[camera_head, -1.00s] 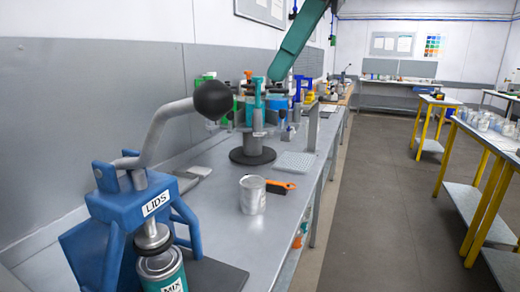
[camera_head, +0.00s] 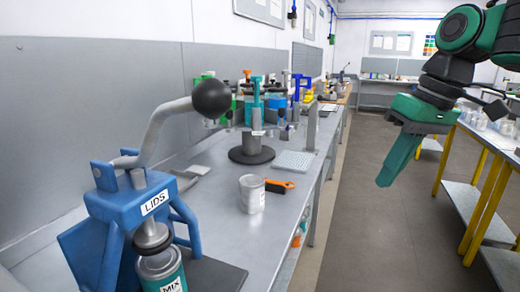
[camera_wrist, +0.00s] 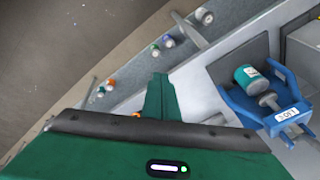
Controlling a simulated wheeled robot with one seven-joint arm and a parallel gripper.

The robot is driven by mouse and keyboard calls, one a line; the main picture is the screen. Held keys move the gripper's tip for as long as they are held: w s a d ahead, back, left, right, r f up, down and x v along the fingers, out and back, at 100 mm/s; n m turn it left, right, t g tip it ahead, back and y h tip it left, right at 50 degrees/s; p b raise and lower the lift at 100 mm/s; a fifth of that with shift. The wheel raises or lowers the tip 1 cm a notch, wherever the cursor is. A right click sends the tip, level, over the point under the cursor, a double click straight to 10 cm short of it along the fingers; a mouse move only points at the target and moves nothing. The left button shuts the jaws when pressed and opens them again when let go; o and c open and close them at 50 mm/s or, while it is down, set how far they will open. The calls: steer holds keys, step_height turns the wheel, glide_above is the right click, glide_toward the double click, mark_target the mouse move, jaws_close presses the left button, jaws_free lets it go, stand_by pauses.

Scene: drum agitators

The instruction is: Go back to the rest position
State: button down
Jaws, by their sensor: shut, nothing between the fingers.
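My green gripper (camera_head: 384,181) hangs over the aisle at the right of the head view, clear of the bench, fingers pointing down. It also shows in the wrist view (camera_wrist: 158,80), where its fingers are together with nothing between them. The blue lid press (camera_head: 130,215), labelled LIDS, stands on the bench at the front left, with a teal MIX can (camera_head: 162,272) under its ram. The press (camera_wrist: 272,105) and teal can (camera_wrist: 250,78) also show at the right of the wrist view.
The grey bench (camera_head: 225,225) runs along the wall. A yellow-legged table (camera_head: 484,205) stands at the right. The aisle floor (camera_head: 365,240) is open.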

steer(key=s+d+f+m+g+h, duration=0.1)
steer(key=s+d+f+m, duration=0.4)
steer(key=s+d+f, duration=0.3)
steer(key=s+d+f+m+g+h, duration=0.1)
steer(key=s+d+f+m, duration=0.4)
steer(key=f, duration=0.8)
steer(key=shift+s+d+f+m+h, duration=0.3)
steer(key=shift+s+d+m, duration=0.1)
steer(key=shift+s+d, duration=1.5)
steer(key=shift+s+a, duration=0.25)
